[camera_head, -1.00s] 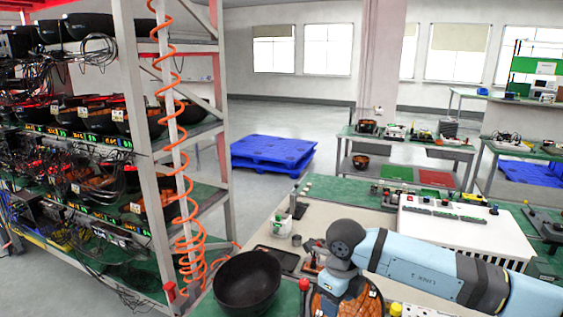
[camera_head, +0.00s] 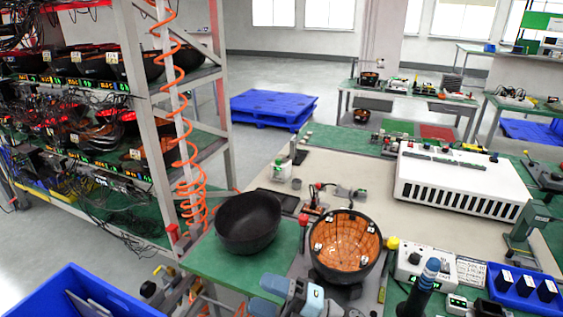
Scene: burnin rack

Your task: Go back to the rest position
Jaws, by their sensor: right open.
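My right gripper (camera_head: 291,297), in light blue and grey, shows only partly at the bottom edge of the head view. It is open, and I see nothing held in it. It is in front of and below the orange-lined black bowl (camera_head: 345,240), apart from it in the picture. That bowl sits upright in a fixture on the bench and has several small white markers inside. A plain black bowl (camera_head: 248,222) stands to its left on the green bench top (camera_head: 205,252). My left gripper is not in view.
A metal rack (camera_head: 150,130) with black bowls and cables stands at the left, with a coiled orange hose (camera_head: 190,160) at its post. A blue bin (camera_head: 75,290) is at lower left. A white box (camera_head: 463,185), a control box (camera_head: 418,262) and a blue tray (camera_head: 522,285) occupy the bench's right.

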